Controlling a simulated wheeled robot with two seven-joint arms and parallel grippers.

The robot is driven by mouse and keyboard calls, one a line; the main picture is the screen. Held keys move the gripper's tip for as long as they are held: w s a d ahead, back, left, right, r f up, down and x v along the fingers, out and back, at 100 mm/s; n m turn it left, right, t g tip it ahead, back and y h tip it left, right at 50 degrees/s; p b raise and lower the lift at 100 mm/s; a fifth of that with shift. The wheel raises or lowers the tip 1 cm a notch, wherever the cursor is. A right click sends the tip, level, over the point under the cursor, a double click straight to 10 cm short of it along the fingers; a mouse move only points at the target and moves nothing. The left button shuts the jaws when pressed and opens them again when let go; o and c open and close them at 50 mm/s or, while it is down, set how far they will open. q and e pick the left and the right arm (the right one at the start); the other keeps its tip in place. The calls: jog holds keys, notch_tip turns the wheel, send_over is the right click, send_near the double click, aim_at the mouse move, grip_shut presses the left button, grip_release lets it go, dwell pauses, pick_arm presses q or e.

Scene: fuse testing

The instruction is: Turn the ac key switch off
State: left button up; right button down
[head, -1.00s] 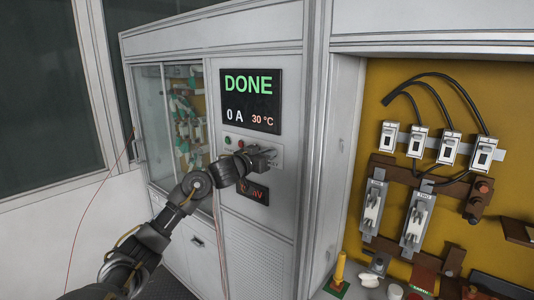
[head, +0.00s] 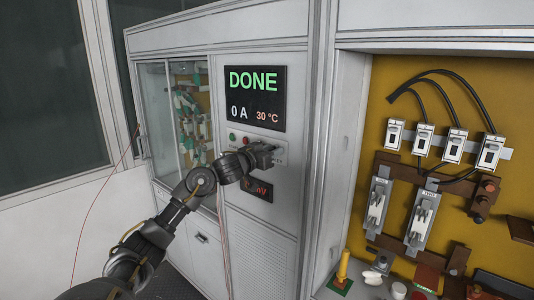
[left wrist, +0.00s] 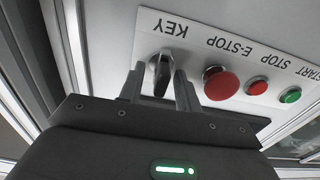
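The key switch (left wrist: 160,72), a dark knob on a round base, sits under the label KEY on the white panel strip in the left wrist view. My left gripper (left wrist: 159,80) is open, with one finger on each side of the knob and small gaps beside it. The fingertips are close to the panel. In the head view my left gripper (head: 268,153) reaches the cabinet panel below the display (head: 255,97) and hides the key switch. The display reads DONE, 0 A and 30 °C. My right gripper is not in view.
The red E-STOP button (left wrist: 221,83), a smaller red STOP button (left wrist: 257,87) and a green START button (left wrist: 290,95) sit beside the key switch. A lower meter (head: 257,189) is partly covered by my arm. A yellow fuse board (head: 375,115) stands at the right.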

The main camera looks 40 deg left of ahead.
pick_arm(q)
jog(key=shift+s+f, duration=0.15)
jog(key=shift+s, duration=0.25)
jog(key=s+b, duration=0.4)
jog(key=s, duration=0.6)
jog(key=shift+b, duration=0.35)
jog(key=shift+w+d, duration=0.1)
